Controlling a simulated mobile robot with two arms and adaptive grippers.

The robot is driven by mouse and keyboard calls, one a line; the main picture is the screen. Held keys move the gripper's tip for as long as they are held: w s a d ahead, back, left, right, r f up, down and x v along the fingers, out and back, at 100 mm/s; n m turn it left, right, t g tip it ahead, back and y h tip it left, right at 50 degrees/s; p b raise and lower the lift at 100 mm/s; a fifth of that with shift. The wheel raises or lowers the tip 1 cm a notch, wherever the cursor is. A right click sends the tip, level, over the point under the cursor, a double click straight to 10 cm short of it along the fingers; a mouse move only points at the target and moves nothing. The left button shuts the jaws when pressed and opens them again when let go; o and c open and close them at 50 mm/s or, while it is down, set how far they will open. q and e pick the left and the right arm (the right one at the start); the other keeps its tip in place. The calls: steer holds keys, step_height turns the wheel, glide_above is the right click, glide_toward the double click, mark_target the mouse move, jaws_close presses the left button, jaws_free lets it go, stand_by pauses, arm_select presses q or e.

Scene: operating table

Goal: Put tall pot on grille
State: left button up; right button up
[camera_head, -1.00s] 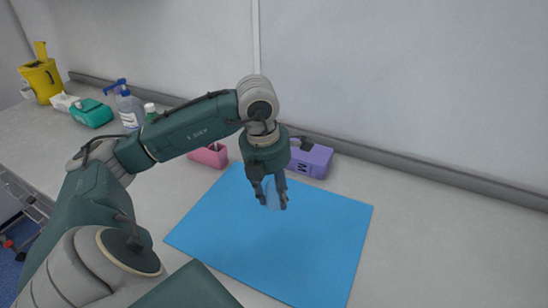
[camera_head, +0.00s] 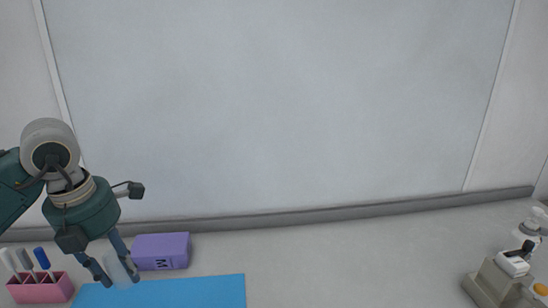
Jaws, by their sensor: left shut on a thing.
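My left gripper (camera_head: 110,273) is at the lower left of the head view, pointing down above the far left part of the blue mat. It is shut on a small pale, bluish-grey thing (camera_head: 121,271), partly covered by the fingers. It may be the tall pot, but its full shape is hidden. I cannot make out a grille in this view. My right gripper is not in view.
A purple box (camera_head: 161,250) stands just right of the gripper, behind the blue mat (camera_head: 205,292). A pink holder (camera_head: 40,290) with pens is at the left. A beige device (camera_head: 492,287) and a pump bottle (camera_head: 525,235) stand at the far right. The counter between is clear.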

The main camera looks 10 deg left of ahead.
arm_select(q)
steer(key=shift+d+f+m, duration=0.4)
steer(key=shift+d+m, duration=0.1)
steer(key=shift+m, duration=0.3)
steer(key=s+d+f+m+g, duration=0.1)
steer(key=d+m, duration=0.4)
steer(key=m, duration=0.6)
steer(key=s+d+f+m+g, duration=0.1)
steer(key=d+f+m, duration=0.4)
steer(key=m, duration=0.6)
steer(key=s+d+f+m+g, duration=0.1)
steer(key=s+d+f+m, duration=0.2)
steer(key=d+m, duration=0.3)
steer(key=shift+s+d+f+m, duration=0.15)
steer(key=shift+s+d+m, duration=0.15)
steer(key=shift+m, duration=2.2)
steer(key=shift+g, duration=0.3)
